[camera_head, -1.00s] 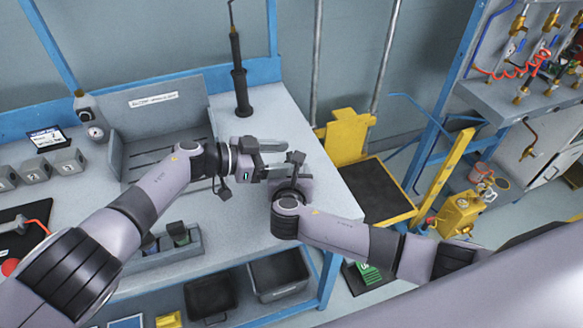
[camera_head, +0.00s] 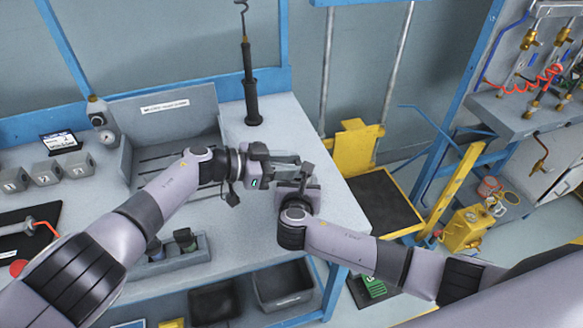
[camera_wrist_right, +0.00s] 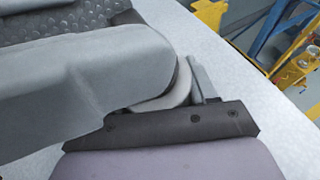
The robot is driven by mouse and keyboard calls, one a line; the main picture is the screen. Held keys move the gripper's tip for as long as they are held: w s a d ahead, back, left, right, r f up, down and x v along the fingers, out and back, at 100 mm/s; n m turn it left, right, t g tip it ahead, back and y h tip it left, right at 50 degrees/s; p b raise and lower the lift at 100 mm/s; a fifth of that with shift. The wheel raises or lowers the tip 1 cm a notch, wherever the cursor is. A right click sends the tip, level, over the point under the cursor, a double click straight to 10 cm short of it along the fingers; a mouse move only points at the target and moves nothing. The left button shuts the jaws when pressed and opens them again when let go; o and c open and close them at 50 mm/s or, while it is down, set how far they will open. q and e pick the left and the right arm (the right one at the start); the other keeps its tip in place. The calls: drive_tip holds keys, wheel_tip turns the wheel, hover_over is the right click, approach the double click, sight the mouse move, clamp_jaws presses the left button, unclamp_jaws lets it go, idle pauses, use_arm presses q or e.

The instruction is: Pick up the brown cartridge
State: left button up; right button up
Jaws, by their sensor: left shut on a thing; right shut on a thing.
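My left gripper (camera_head: 286,163) comes in from the left over the right part of the bench. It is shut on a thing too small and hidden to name. My right gripper (camera_head: 299,182) is close beside it, pointing toward its fingers. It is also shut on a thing. In the right wrist view, a pale round-edged piece (camera_wrist_right: 172,98) shows beside a large grey finger; most of it is hidden. I cannot make out a brown cartridge. A grey holder (camera_head: 176,262) on the bench's front left holds dark, upright cartridges, one with a greenish top (camera_head: 184,238).
A grey open-front bin (camera_head: 170,108) stands at the back, near a black upright tool (camera_head: 250,90). Several numbered grey blocks (camera_head: 46,173) stand at left. Dark bins (camera_head: 283,284) sit below the bench. A yellow cart (camera_head: 352,145) is just right of it. The right bench corner is clear.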

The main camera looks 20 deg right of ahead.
use_arm(q)
wheel_tip(320, 180, up, 9)
drive_tip(key=shift+r, duration=0.15)
idle(0.4)
use_arm(e)
drive_tip(key=o, duration=1.3)
drive_tip(key=shift+c, duration=0.2)
drive_tip(key=v, duration=1.2)
